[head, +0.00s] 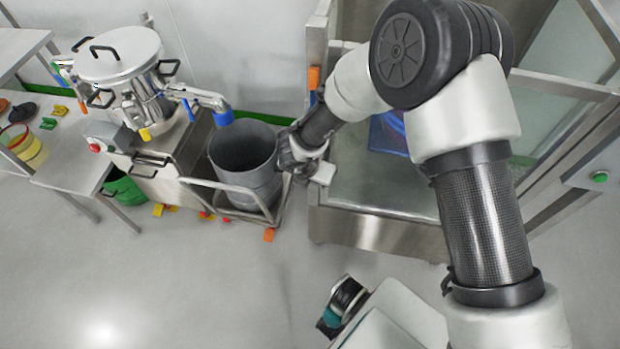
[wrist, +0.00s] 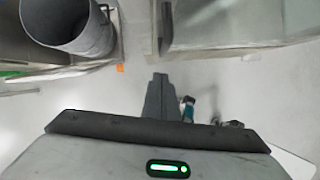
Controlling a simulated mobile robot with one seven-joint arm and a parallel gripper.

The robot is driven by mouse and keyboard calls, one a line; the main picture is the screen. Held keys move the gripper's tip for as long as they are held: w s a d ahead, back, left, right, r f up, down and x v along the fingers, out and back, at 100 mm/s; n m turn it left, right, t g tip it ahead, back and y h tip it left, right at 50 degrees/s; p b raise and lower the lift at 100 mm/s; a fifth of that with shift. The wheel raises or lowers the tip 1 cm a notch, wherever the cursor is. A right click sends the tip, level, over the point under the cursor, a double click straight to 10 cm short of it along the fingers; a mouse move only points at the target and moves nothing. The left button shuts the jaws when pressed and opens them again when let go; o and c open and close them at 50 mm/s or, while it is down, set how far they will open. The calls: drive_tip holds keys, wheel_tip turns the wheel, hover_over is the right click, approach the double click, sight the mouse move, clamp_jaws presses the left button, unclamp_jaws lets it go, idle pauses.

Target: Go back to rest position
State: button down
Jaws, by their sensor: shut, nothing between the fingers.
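My gripper (wrist: 158,80) shows in the wrist view with its dark fingers together and nothing between them. Bare grey floor lies below and around the fingertips. In the head view my arm reaches from the right across the steel table, and its wrist end is beside the rim of a grey bin (head: 245,165). The fingertips are hard to make out there. The bin also shows at the upper left of the wrist view (wrist: 85,30), apart from the fingers.
The bin stands in a metal-framed cart (head: 215,186) left of my wrist. A steel table (head: 385,200) with glass panels stands to the right. A steel machine with a lidded vessel (head: 120,58) is at the left. Small colored pieces lie on the floor nearby. Front-left floor is clear.

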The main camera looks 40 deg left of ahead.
drive_tip(key=v, duration=1)
drive_tip(key=shift+s, duration=0.1)
